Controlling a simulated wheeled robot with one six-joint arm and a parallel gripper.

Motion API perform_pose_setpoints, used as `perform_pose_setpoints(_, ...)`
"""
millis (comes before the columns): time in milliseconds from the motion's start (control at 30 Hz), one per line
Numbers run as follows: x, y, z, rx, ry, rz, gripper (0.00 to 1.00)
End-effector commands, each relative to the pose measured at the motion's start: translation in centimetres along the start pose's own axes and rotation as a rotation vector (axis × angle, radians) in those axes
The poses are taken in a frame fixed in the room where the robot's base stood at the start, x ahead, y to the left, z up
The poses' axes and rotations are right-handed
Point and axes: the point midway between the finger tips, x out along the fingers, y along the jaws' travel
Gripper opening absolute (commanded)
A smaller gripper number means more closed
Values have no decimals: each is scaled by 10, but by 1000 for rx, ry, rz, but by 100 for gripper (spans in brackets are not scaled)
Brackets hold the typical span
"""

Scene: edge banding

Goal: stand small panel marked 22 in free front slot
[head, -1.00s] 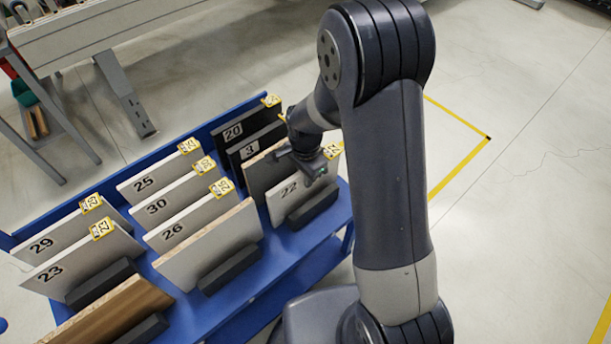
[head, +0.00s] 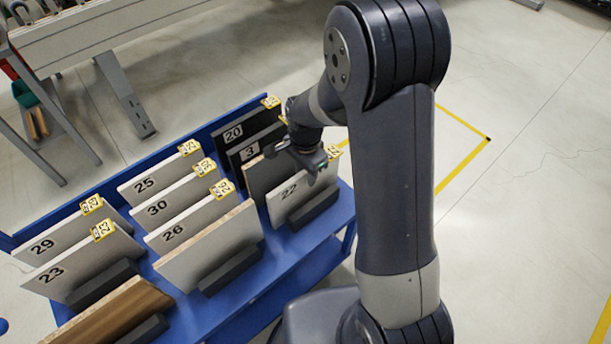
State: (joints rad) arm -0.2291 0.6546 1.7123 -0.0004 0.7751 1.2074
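The small light panel marked 22 (head: 291,199) stands upright at the front right of the blue rack (head: 282,284), behind a black foam-like block (head: 314,210). My gripper (head: 316,172) is just above its top edge. The fingertips are small and partly hidden, so I cannot tell whether they are open, shut or touching the panel. A brownish panel (head: 262,178) stands right behind panel 22.
Panels 20 (head: 240,131) and 3 (head: 248,152), both black, stand behind. Light panels 25 (head: 150,184), 30 (head: 172,203) and 26 (head: 195,245) fill the middle. Panels 29 (head: 62,238) and 23 (head: 75,271) and a wood-grain panel (head: 110,310) stand left.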

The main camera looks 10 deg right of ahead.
Motion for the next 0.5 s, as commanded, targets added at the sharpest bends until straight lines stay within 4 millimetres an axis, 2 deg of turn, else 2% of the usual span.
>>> perform_pose_setpoints(33, -15, -1, 0, 0, 2, -6, 35)
perform_pose_setpoints(200, -52, -1, 0, 0, 2, -6, 35)
perform_pose_setpoints(400, -83, -1, 0, 0, 1, -4, 35)
perform_pose_setpoints(500, -90, 0, 0, 0, 0, -1, 35)
